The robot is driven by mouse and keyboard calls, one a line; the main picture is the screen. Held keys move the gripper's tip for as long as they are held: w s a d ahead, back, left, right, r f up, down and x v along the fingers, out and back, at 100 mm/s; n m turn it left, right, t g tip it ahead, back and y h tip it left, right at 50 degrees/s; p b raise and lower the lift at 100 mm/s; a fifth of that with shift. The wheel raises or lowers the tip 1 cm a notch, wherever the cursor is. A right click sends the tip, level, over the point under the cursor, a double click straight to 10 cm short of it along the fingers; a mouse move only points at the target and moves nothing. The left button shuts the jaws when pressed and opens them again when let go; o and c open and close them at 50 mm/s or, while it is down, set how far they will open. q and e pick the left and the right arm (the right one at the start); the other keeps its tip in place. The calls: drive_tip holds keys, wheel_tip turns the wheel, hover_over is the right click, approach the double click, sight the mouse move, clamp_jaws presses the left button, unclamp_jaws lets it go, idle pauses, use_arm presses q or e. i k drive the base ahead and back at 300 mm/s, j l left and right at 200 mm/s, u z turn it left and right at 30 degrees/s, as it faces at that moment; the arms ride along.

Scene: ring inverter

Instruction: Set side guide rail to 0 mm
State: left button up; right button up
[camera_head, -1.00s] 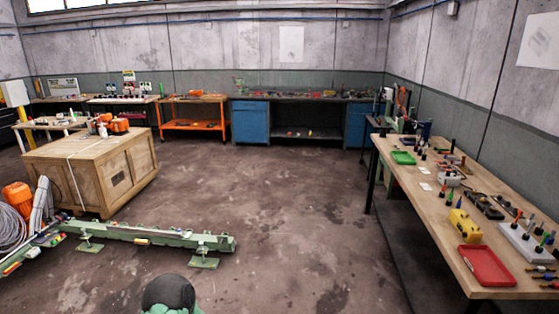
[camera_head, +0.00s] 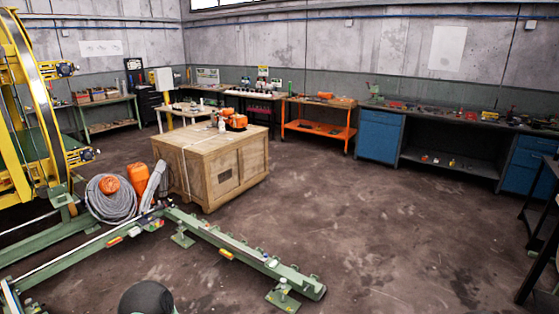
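A long green rail assembly (camera_head: 235,244) lies low over the floor on small feet, running from centre left to the lower middle. A second green beam with a bright bar (camera_head: 75,240) runs to the left edge, beside the yellow ring machine (camera_head: 40,110). I cannot tell which part is the side guide rail, and no scale is readable. Neither of my grippers is in view. A dark rounded part with green below it shows at the bottom edge.
A wooden crate (camera_head: 195,175) with orange tools on top stands behind the rail. A coiled grey hose (camera_head: 113,200) and an orange container (camera_head: 138,178) sit beside it. An orange cart (camera_head: 318,130) and blue cabinets (camera_head: 379,135) line the back.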

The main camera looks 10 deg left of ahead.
sight(261, 262)
drive_tip(key=i+j+u, duration=0.4)
drive_tip(key=i, duration=0.3)
drive_tip(key=i+j+u, duration=0.2)
drive_tip(key=i, duration=0.2)
drive_tip(key=i+j, duration=0.2)
drive_tip(key=i, duration=1.2)
drive_tip(key=i+j+u, duration=0.15)
drive_tip(key=i, duration=1.2)
